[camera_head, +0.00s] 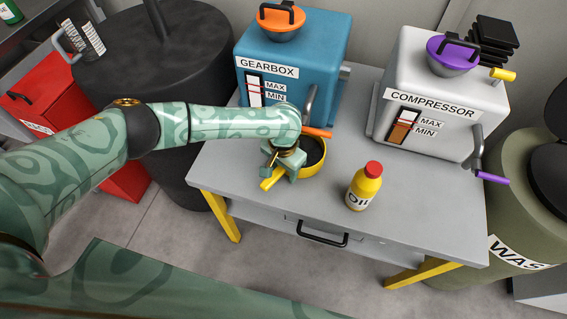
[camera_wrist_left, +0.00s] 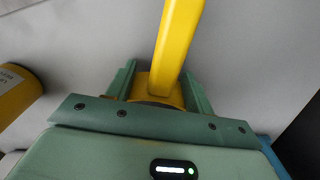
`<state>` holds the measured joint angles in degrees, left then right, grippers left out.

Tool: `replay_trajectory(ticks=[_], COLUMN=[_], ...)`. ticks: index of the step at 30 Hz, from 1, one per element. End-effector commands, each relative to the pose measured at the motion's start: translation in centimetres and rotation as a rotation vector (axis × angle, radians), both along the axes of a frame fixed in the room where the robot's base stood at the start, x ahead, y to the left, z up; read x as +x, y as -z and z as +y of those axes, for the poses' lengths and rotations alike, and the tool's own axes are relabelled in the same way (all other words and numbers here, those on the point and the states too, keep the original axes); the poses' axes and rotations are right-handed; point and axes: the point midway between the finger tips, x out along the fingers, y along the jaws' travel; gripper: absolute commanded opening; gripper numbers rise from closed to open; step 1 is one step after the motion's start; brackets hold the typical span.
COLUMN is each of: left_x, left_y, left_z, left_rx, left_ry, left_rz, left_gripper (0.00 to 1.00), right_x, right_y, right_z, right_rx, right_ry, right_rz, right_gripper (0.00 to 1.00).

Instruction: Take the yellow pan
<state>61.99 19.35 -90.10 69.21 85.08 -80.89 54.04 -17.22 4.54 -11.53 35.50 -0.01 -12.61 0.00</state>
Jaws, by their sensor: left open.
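The yellow pan (camera_head: 322,168) sits on the grey table, partly hidden behind my left gripper. Its dark inside shows, and its yellow handle (camera_head: 270,182) sticks out toward the front left. My left gripper (camera_head: 283,170) is open, at the handle side of the pan. In the left wrist view, its two green fingers (camera_wrist_left: 158,88) stand on either side of the yellow handle (camera_wrist_left: 177,42), with space beside it. Whether they touch the pan cannot be told. My right gripper is not in view.
A yellow oil bottle (camera_head: 364,187) with a red cap stands right of the pan. The blue gearbox (camera_head: 318,68) and white compressor (camera_head: 440,75) stand at the back of the table (camera_head: 420,215). An orange-handled crank is close beside my left wrist. The table's front right is clear.

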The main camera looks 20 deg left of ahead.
Motion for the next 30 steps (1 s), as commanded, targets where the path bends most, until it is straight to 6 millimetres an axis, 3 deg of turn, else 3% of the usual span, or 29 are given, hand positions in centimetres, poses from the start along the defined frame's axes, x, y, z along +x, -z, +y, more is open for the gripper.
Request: replay_trajectory(ticks=[6,12,18,30], left_x=[0.0,0.0,0.0,0.0], left_y=[0.0,0.0,-0.1,-0.1], left_z=[0.0,0.0,0.2,2.7], left_rx=[0.0,0.0,0.0,0.001], left_ry=[0.0,0.0,-0.001,-0.002], left_rz=[0.0,0.0,0.0,0.0], left_gripper=[0.53,0.0,0.0,0.0], right_x=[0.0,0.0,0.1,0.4], right_y=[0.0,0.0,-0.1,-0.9], right_z=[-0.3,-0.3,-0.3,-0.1], right_rx=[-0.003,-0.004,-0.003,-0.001], right_ry=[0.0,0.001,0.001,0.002], right_rz=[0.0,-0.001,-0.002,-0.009], right_gripper=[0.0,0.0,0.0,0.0])
